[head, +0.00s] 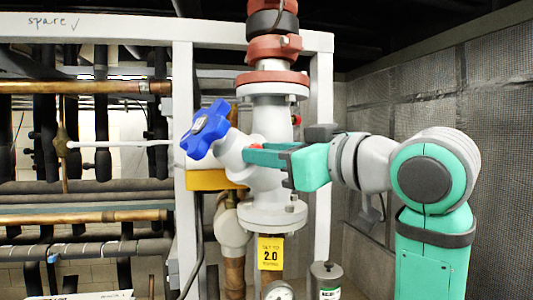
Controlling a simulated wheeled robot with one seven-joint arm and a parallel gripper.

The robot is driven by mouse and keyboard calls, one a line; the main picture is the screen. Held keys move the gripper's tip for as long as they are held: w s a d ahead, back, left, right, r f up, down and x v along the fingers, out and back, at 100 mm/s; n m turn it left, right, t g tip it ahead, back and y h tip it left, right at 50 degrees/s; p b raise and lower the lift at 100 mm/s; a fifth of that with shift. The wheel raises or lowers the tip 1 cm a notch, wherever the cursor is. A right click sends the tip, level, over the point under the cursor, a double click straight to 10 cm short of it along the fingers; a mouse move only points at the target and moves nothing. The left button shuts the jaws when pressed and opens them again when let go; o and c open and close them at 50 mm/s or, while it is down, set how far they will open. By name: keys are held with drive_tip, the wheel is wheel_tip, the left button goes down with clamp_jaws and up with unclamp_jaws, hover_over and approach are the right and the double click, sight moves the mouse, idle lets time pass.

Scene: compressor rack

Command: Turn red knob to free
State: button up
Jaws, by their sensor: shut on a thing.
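The red knob (256,146) shows only as a small red patch on the body of the white valve (269,185), just right of the blue handwheel. My gripper (252,153) reaches in from the right with its green fingers level at the valve. It is shut on the red knob. The fingers hide most of the knob, so its turned position and any "free" mark cannot be read.
A blue handwheel (207,130) sticks out to the left close to my fingertips.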

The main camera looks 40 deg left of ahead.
drive_tip(key=shift+s+f+n, duration=0.1)
drive_tip(key=shift+n, duration=4.4)
drive_tip(key=shift+s+f+n, duration=0.1)
drive_tip(key=shift+n, duration=4.4)
drive_tip(key=o, duration=1.1)
drive_tip(key=shift+c, duration=0.2)
drive_tip(key=shift+r, duration=0.1)
drive_tip(key=shift+w, duration=0.1)
drive_tip(key=v, duration=1.1)
